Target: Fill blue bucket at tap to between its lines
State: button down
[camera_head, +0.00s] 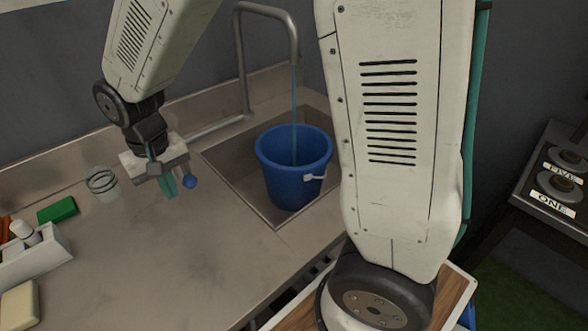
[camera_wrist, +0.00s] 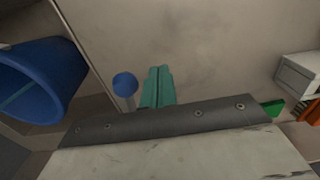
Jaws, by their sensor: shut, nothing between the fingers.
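The blue bucket (camera_head: 291,168) stands upright in the sink (camera_head: 232,172) under the tap (camera_head: 266,12). A thin stream of water (camera_head: 294,100) falls from the spout into it. The water level and the lines cannot be made out. The bucket also shows at the left of the wrist view (camera_wrist: 62,75). My gripper (camera_head: 168,187) is shut and empty above the counter, left of the sink. Its teal fingers (camera_wrist: 158,86) point at bare counter in the wrist view. A blue ball knob (camera_head: 190,181) on a short stem is just beside the fingers; whether they touch cannot be told.
A clear cup (camera_head: 103,184) and a green block (camera_head: 57,210) stand left of my gripper on the counter (camera_head: 180,270). A white caddy (camera_head: 38,258) and a pale yellow block (camera_head: 19,306) are at the far left. A panel with labelled knobs (camera_head: 556,185) is at right.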

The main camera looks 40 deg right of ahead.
aim_at(186, 177)
jog(key=shift+d, duration=2)
jog(key=shift+a+r, duration=0.2)
jog(key=shift+r, duration=0.95)
jog(key=shift+a+r, duration=0.15)
jog(key=shift+r, duration=1.05)
jog(key=shift+a+r, duration=0.2)
jog(key=shift+r, duration=0.95)
jog(key=s+d+r, duration=0.2)
jog(key=s+d, duration=0.2)
jog(key=s, duration=0.3)
jog(key=s+d+r+t, duration=0.1)
jog(key=s+d+r, duration=0.1)
jog(key=s+d, duration=0.2)
jog(key=s+d+r, duration=0.2)
jog(key=s+d, duration=0.2)
jog(key=s, duration=0.7)
jog(key=shift+r, duration=0.15)
